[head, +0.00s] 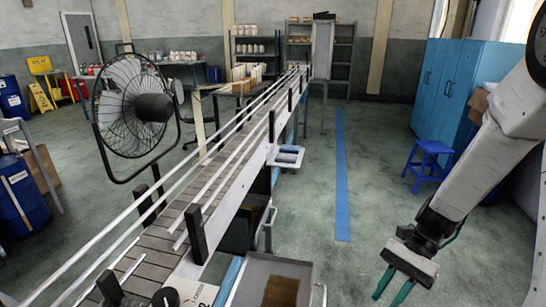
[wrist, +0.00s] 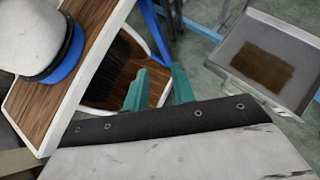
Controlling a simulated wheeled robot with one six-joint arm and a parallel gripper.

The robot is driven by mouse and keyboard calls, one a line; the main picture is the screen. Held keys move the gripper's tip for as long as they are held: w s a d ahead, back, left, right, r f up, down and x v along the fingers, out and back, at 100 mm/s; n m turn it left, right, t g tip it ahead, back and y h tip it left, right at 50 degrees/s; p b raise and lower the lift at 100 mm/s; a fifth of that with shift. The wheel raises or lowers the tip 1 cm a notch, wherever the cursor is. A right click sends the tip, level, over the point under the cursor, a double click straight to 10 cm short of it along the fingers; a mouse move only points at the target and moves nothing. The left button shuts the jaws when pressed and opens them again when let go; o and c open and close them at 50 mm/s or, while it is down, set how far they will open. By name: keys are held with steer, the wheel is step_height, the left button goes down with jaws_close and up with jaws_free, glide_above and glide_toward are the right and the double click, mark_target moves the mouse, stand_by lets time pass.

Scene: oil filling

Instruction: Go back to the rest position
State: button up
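My gripper (head: 387,297) hangs at the lower right of the head view, over open floor to the right of the conveyor. Its two teal fingers are apart with nothing between them. The wrist view also shows the gripper (wrist: 159,86) open, with the fingers spread. No oil container is in its grasp. My pale arm comes in from the right edge of the head view.
The conveyor (head: 185,215) runs from lower left to the back. A metal tray (head: 300,268) with a brown patch stands at its near end. A blue stool (head: 428,160) and blue cabinets (head: 455,85) stand right. The wrist view shows a dark brush (wrist: 112,72) on a wood-coloured surface.

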steer(key=s+d+r+n+t+h, duration=0.1)
steer(key=s+r+n+t+h, duration=0.3)
steer(key=r, duration=0.6)
steer(key=s+d+r+n+t+h, duration=0.1)
steer(key=s+r+n+t+h, duration=0.2)
steer(key=s+r+n, duration=0.4)
step_height(320, 180, up, 3)
steer(key=shift+s+r+t+h, duration=0.1)
steer(key=shift+s+t+h, duration=0.35)
steer(key=shift+h, duration=0.15)
